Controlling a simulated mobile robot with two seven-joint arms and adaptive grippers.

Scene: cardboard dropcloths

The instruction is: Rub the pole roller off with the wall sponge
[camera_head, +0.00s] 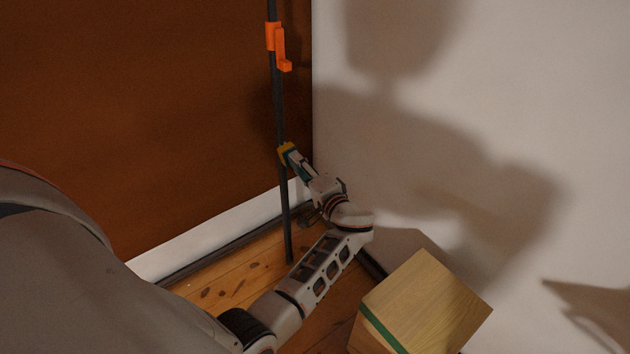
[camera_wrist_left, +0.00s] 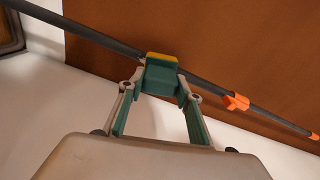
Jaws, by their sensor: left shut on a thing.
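The pole roller shows as a long dark pole (camera_head: 279,105) standing nearly upright against the brown panel, with an orange clip (camera_head: 277,42) on its upper part. In the left wrist view the pole (camera_wrist_left: 95,37) runs diagonally, with the orange clip (camera_wrist_left: 236,101) to the right. My left gripper (camera_head: 293,157) is shut on the wall sponge (camera_head: 286,153), a small yellow and green block. In the left wrist view the sponge (camera_wrist_left: 161,62) sits between the fingertips (camera_wrist_left: 160,80), its yellow face against or very close to the pole. My right gripper is not in view.
A wooden box (camera_head: 428,303) with a green stripe stands at the lower right. A brown panel (camera_head: 150,100) is behind the pole and a pale wall (camera_head: 480,90) is to the right. Wooden floor (camera_head: 235,285) shows below.

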